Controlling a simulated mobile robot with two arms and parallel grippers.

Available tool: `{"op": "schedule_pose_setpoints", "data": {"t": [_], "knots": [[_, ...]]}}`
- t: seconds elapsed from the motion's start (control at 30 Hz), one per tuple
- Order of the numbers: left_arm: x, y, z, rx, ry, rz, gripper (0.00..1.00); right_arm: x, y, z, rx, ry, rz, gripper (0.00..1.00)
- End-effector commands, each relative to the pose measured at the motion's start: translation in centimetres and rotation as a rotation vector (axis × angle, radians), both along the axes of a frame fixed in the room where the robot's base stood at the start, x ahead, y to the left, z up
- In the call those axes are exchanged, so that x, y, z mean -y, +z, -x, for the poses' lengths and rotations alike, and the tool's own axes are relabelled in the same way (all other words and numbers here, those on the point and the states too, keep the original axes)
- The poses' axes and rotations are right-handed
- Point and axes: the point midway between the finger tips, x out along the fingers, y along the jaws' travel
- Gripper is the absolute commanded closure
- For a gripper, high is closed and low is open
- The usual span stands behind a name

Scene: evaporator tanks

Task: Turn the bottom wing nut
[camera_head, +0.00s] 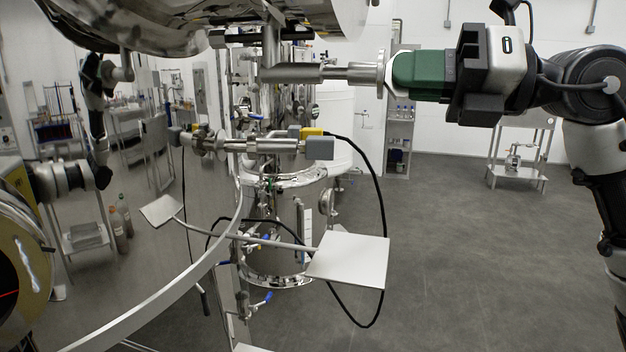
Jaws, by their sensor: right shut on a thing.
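My right gripper (392,73), with green fingers, comes in from the right at the top of the head view. Its fingertips are up against a round metal disc (380,73) at the end of a short horizontal pipe (305,73) beneath the upper steel tank (200,20). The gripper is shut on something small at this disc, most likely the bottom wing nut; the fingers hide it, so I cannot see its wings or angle. My left gripper is not in view.
A polished steel tank wall (150,220) fills the left and mirrors the room. Below my right gripper are a horizontal fitting with grey end caps (320,148), a looping black cable (381,200) and a pale square plate (349,260). Grey floor (480,260) is open at right.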

Motion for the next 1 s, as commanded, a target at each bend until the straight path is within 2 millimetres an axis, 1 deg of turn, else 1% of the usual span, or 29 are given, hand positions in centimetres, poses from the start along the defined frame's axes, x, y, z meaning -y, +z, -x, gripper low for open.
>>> {"op": "schedule_pose_setpoints", "data": {"t": [0.17,0.4,0.7,0.77,0.87,1.0], "knots": [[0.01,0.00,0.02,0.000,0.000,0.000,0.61,-0.02,-0.08,-0.04,-0.001,0.000,0.001,1.00],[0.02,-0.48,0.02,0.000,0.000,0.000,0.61,-0.04,-0.12,0.00,0.160,0.000,0.048,1.00],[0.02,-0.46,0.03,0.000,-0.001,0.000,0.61,-0.04,-0.07,-0.02,0.185,0.000,0.055,1.00],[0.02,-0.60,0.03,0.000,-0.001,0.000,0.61,-0.04,-0.12,-0.02,0.212,0.000,0.063,1.00],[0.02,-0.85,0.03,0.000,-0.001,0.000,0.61,-0.04,-0.14,-0.01,0.298,0.001,0.086,1.00],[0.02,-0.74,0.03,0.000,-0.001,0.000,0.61,-0.04,-0.05,-0.02,0.304,0.001,0.089,1.00]]}}
